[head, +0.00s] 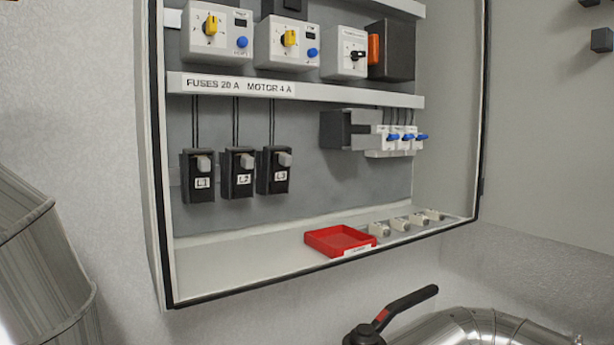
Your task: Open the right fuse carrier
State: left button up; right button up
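Three black fuse carriers hang in a row inside the open cabinet, in the left half of the head view. They are labelled L1 (197,176), L2 (237,174) and L3 (273,172). The right one is L3. Each has a grey handle tab at its upper front, and all three look alike and upright, apparently closed. Dark wires run up from each to a rail labelled "FUSES 20 A MOTOR 4 A" (300,91). Neither of my grippers is in view.
A red tray (340,240) and several small pale blocks (401,224) lie on the cabinet floor. Breakers with blue levers (398,138) sit right of the carriers. Switch units (218,34) are above. A black-handled valve (398,312) and pipes are below. Space before the carriers is clear.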

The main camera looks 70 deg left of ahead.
aim_at(281, 161)
jog(key=l+u, duration=0.15)
jog(key=u, duration=0.35)
jog(key=l+u, duration=0.15)
jog(key=u, duration=0.35)
jog(key=l+u, duration=0.15)
jog(key=u, duration=1.15)
